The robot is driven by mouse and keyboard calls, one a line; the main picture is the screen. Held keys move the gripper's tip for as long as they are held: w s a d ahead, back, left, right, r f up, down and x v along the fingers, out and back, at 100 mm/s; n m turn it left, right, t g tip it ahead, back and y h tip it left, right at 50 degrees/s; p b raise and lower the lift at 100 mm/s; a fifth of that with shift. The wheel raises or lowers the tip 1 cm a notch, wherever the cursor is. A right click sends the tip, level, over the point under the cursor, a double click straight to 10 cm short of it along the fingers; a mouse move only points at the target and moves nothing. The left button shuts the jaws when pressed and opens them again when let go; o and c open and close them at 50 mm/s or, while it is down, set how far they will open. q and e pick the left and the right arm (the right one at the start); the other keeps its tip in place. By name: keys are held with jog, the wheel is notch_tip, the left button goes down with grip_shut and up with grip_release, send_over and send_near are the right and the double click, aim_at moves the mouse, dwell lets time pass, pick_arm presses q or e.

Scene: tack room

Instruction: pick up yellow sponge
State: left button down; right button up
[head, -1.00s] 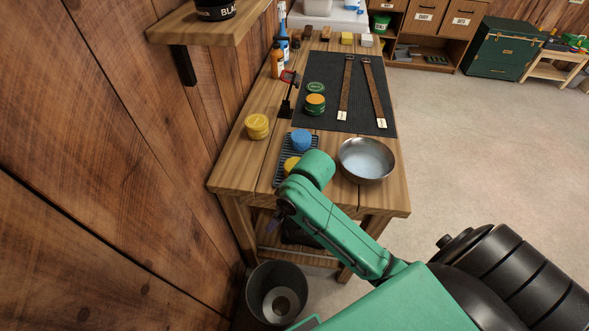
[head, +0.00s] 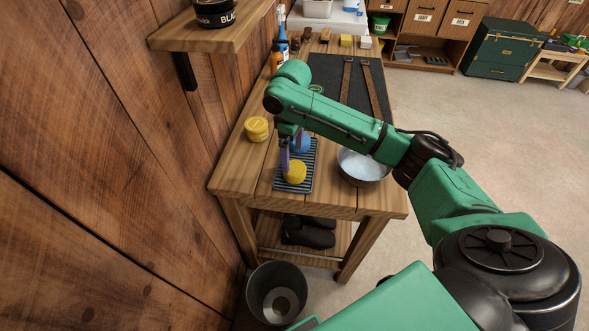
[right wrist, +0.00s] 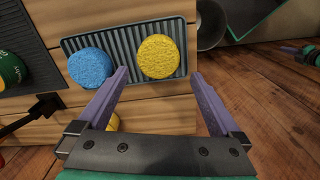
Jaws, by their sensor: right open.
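The yellow sponge (head: 295,172) is round and lies on the near end of a dark ribbed rack (head: 309,182) on the wooden workbench. In the right wrist view the blue sponge (right wrist: 91,68) is left of the yellow one. My right gripper (head: 286,158) is open and empty, pointing down over the rack's left side; its purple fingers (right wrist: 159,82) are spread wide.
A metal bowl of water (head: 362,167) stands right of the rack. A stacked yellow tin (head: 257,129) stands to its left. A dark mat (head: 326,69) with leather straps covers the back. A bin (head: 275,292) stands on the floor below.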

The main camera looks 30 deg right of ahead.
aim_at(294, 167)
notch_tip(294, 167, down, 7)
jog(key=shift+d+r+p, duration=0.15)
jog(key=shift+r+p, duration=0.05)
jog(key=shift+p, duration=0.65)
jog(key=shift+f, duration=0.3)
jog(key=c, duration=1.1)
jog(key=shift+r, duration=0.1)
